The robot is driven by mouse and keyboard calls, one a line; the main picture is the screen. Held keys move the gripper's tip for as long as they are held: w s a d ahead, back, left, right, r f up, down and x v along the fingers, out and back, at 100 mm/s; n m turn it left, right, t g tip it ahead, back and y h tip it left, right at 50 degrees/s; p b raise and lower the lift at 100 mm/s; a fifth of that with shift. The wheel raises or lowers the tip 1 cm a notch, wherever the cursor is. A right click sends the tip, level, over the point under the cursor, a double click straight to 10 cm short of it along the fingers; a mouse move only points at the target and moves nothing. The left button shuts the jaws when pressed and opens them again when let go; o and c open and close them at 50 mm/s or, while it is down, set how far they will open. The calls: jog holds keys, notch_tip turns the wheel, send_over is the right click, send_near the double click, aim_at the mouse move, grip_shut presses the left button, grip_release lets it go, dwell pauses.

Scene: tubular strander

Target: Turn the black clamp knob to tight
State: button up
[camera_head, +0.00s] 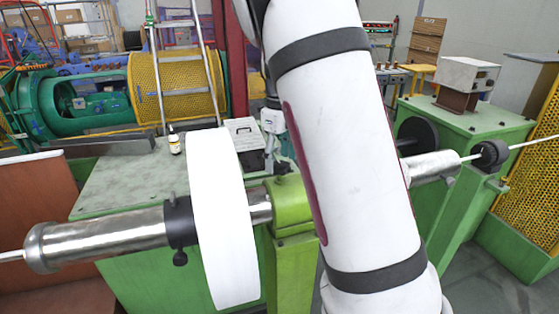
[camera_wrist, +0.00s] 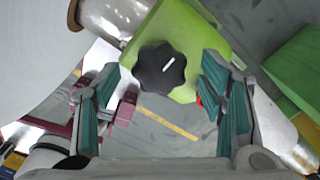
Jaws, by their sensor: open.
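The black clamp knob (camera_wrist: 160,69) has a lobed rim and a white line on its face, slanting up to the right. It sits against a green block (camera_wrist: 196,35) in the wrist view. My gripper (camera_wrist: 158,82) is open, with one teal-padded finger on each side of the knob. Gaps show between both fingers and the knob, and nothing is held. In the head view the green block (camera_head: 291,205) stands beside the white disc, partly behind my arm. My gripper and the clamp knob cannot be made out there.
A large white disc (camera_head: 224,220) stands on a metal shaft (camera_head: 105,237) left of the block. A black collar (camera_head: 181,222) with a small black knob below it sits beside the disc.

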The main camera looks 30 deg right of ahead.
aim_at(279, 164)
notch_tip(279, 164, up, 11)
dwell(0.3)
dwell(0.5)
jog(key=s+a+f+n+t+b, duration=0.1)
jog(key=s+a+n+t, duration=0.1)
jog(key=s+a+n, duration=0.7)
jog(key=s+a+f+n+t+b, duration=0.1)
jog(key=s+a+n, duration=0.8)
jog(key=n, duration=1.3)
jog(key=s+f+t, duration=0.1)
jog(key=s+t, duration=0.1)
jog(key=s, duration=0.2)
jog(key=shift+s+n+t, duration=0.3)
